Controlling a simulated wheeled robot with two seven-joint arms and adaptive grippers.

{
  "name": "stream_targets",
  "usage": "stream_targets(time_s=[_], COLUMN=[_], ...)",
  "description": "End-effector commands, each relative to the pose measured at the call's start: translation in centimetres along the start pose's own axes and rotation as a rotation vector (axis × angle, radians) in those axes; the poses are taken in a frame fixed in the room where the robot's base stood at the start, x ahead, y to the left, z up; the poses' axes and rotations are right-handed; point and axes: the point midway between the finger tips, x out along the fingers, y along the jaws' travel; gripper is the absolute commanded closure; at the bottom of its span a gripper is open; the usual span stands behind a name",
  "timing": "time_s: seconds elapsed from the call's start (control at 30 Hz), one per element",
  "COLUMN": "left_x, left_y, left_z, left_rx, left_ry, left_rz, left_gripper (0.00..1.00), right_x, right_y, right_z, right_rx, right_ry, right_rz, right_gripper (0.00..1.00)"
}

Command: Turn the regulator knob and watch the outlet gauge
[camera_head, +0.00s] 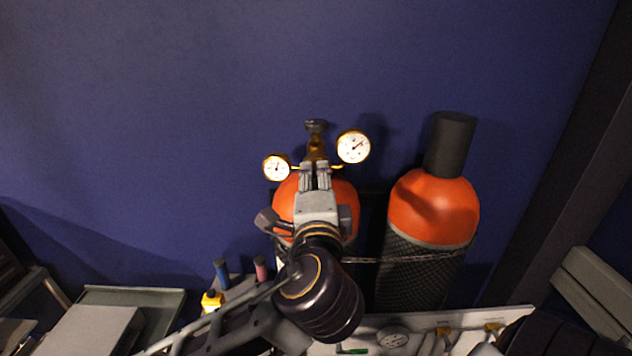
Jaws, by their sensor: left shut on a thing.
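A brass regulator (316,150) sits on top of the left orange-topped cylinder (284,205), under a small dark handwheel (316,126). It carries two white-faced gauges in brass rims. The larger right gauge (353,147) has its needle pointing up and to the right. The smaller left gauge (277,167) has a needle too small to read surely. I cannot tell from labels which is the outlet gauge. My left gripper (315,174) reaches up in front of the cylinder, with its fingers closed at the front of the regulator. The fingers hide the regulator knob they hold.
A second orange-topped cylinder (434,205) with a dark cap (450,145) and black netting stands to the right. A chain (410,259) crosses the cylinders. A pale panel (470,319) with a dial lies below. A grey tray (160,300) is at lower left. The blue wall is behind.

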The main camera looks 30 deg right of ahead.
Motion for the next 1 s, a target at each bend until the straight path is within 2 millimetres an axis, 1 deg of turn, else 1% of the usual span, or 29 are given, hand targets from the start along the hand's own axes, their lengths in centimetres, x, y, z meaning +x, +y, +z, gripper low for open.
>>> stream_targets(time_s=[0.4,0.43,0.6,1.0], left_x=[-0.02,-0.02,-0.01,-0.15], left_y=[0.13,0.13,0.09,0.04], left_z=[-0.05,-0.05,-0.04,-0.03], left_rx=[0.011,0.011,0.01,0.01], left_ry=[0.001,0.001,0.001,0.001], left_rz=[0.002,0.002,0.001,0.0], left_gripper=[0.82,0.57,0.37,0.37], right_x=[-0.01,-0.01,-0.01,-0.01], right_y=[0.02,0.02,0.01,0.34], right_z=[0.02,0.03,0.03,0.17], right_rx=[0.0,0.0,0.0,-0.002], right_ry=[0.0,0.0,0.0,-0.002], right_rz=[0.0,0.0,0.0,0.003], right_gripper=[0.6,0.6,0.6,0.6])
